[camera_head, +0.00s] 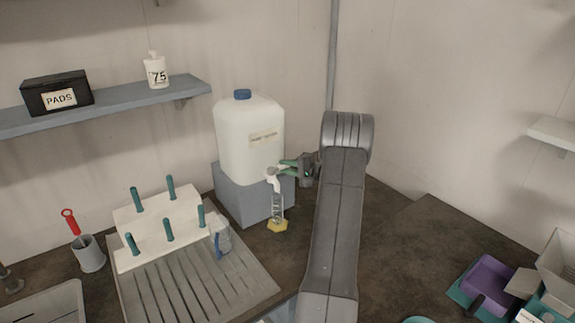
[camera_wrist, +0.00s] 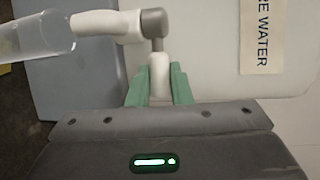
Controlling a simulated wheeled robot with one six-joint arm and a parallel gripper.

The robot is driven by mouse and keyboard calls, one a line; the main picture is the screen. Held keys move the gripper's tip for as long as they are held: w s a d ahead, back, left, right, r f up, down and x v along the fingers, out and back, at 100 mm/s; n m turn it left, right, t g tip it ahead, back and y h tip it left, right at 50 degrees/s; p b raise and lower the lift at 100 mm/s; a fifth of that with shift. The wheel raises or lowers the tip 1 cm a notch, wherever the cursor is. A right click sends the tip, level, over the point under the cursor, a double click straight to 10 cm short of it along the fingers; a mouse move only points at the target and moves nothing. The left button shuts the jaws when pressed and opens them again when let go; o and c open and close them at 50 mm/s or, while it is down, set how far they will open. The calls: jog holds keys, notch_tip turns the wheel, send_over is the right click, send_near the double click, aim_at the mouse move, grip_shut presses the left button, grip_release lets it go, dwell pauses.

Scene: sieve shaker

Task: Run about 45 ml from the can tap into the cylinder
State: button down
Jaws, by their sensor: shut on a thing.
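The white water can (camera_head: 240,135) with a blue cap stands on a grey block (camera_head: 240,195) against the wall. Its white tap (camera_head: 272,176) is low on the can's front; the tap also shows in the wrist view (camera_wrist: 105,24) with a grey joint. The clear cylinder (camera_head: 277,207) with a yellow foot stands upright under the tap; its open mouth shows in the wrist view (camera_wrist: 42,35). My gripper (camera_head: 289,166) is at the tap. In the wrist view, its green fingers (camera_wrist: 158,82) are shut on the tap's white lever (camera_wrist: 159,72). I cannot make out a water level or stream.
A white peg rack (camera_head: 150,222) and a grooved drainer (camera_head: 170,290) with a clear jug (camera_head: 220,238) lie left of the cylinder. A red-handled brush stands in a grey cup (camera_head: 88,255). Purple and teal trays (camera_head: 487,282) are far right; the counter between is mostly clear.

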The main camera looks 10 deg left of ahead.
jog(key=shift+r, duration=0.1)
jog(key=c, duration=1.3)
grip_release()
jog(key=b+v, duration=0.2)
jog(key=v, duration=1.1)
jog(key=shift+s+d, duration=0.2)
jog(key=shift+d, duration=0.15)
